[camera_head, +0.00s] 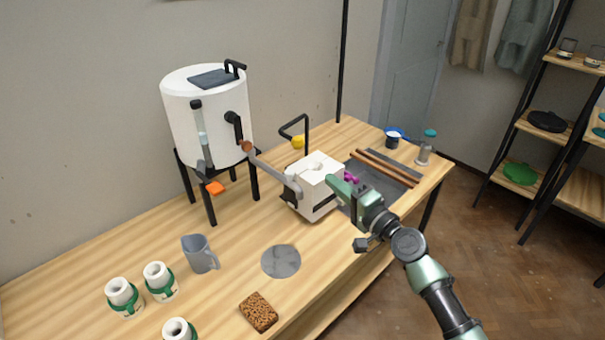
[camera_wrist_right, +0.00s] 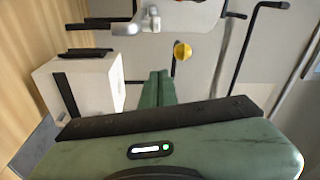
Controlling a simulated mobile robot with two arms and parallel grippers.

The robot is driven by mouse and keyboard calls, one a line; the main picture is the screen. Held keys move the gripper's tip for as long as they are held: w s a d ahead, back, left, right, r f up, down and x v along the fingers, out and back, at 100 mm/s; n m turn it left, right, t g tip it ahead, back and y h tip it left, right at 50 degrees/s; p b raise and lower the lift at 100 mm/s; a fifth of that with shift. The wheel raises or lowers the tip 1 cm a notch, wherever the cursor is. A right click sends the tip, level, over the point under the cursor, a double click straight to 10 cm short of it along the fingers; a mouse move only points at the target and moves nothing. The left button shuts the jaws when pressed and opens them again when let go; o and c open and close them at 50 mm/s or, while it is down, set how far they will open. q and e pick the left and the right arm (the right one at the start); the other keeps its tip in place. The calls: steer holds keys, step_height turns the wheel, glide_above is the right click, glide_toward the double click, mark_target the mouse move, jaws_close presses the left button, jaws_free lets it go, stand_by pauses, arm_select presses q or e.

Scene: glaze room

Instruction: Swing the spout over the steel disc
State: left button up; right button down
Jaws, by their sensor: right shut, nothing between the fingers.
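A round grey steel disc (camera_head: 281,261) lies flat on the wooden table, with nothing on it. A white tank (camera_head: 207,125) stands on black legs to its upper left. An orange piece (camera_head: 214,188) sits low on the tank, by a grey fitting. I cannot tell which part is the spout. My right gripper (camera_head: 335,180) is shut and empty beside the white block (camera_head: 318,172). My left gripper is out of view.
A grey lever (camera_head: 275,170) with a brown knob reaches from the white block towards the tank. A grey jug (camera_head: 199,253), several white cups with green bands (camera_head: 160,280) and a brown sponge (camera_head: 258,312) stand or lie around the disc. Brown rods (camera_head: 388,167) lie at right.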

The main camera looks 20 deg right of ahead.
steer(key=p+x, duration=0.2)
steer(key=x, duration=0.8)
steer(key=s+a, duration=0.1)
steer(key=s+a+p, duration=0.1)
steer(key=a, duration=0.1)
steer(key=shift+s+f+p, duration=0.25)
steer(key=shift+s+p, duration=0.05)
